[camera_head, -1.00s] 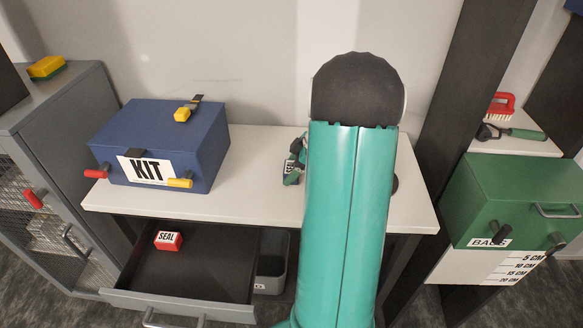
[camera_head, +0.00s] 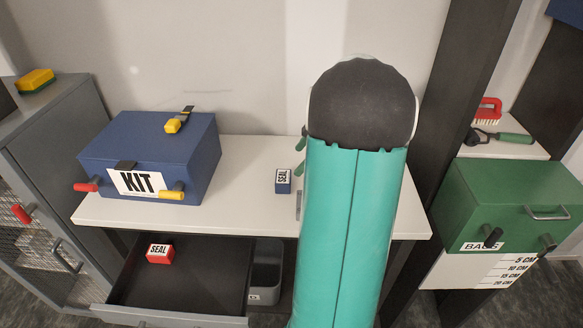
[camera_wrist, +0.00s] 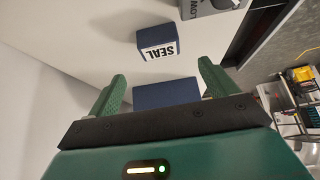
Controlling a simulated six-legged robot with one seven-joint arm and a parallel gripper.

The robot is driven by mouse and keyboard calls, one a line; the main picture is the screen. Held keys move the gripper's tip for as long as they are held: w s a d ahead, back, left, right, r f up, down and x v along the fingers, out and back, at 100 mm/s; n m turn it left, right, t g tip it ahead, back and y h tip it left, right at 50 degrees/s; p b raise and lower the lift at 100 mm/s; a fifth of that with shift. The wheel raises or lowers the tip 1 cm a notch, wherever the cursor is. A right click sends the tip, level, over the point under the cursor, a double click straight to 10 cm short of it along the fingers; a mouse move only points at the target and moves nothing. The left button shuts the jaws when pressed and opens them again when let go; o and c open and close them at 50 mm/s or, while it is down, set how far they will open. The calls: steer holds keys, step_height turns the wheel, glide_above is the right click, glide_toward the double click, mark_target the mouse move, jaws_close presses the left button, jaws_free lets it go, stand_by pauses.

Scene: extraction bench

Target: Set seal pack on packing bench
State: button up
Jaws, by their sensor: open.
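The blue seal pack (camera_head: 283,182) with a white SEAL label stands on the white bench (camera_head: 244,165), just left of my arm. In the wrist view the seal pack (camera_wrist: 157,43) lies beyond my fingertips, apart from them. My gripper (camera_wrist: 160,80) is open. In the head view it is mostly hidden behind my arm; only green finger parts show right of the pack. A plain blue face (camera_wrist: 167,94) shows between my fingers in the wrist view; I cannot tell what it belongs to.
A blue KIT box (camera_head: 150,155) stands on the bench's left. Below, an open drawer (camera_head: 200,285) holds a red SEAL block (camera_head: 159,253), beside a grey bin (camera_head: 265,275). A dark post and a green case (camera_head: 510,200) stand right. Bench between KIT box and pack is clear.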

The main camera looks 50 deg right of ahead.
steer(key=a+r+m+g+h, duration=0.1)
steer(key=a+r, duration=0.2)
steer(key=a, duration=0.4)
steer(key=w+a+r+m, duration=0.1)
steer(key=a+r, duration=0.2)
steer(key=a, duration=0.5)
steer(key=a+r+m+g+h, duration=0.1)
steer(key=a+r, duration=0.2)
steer(key=a, duration=0.4)
steer(key=s+a+m+t+h, duration=0.1)
steer(key=s+a, duration=0.3)
steer(key=a, duration=0.4)
steer(key=s+a+m+t+h, duration=0.1)
steer(key=s+a+m, duration=0.2)
steer(key=s+a, duration=0.2)
steer(key=shift+a+m, duration=0.4)
steer(key=shift+a, duration=1.15)
steer(key=shift+f, duration=0.1)
steer(key=shift+c, duration=0.3)
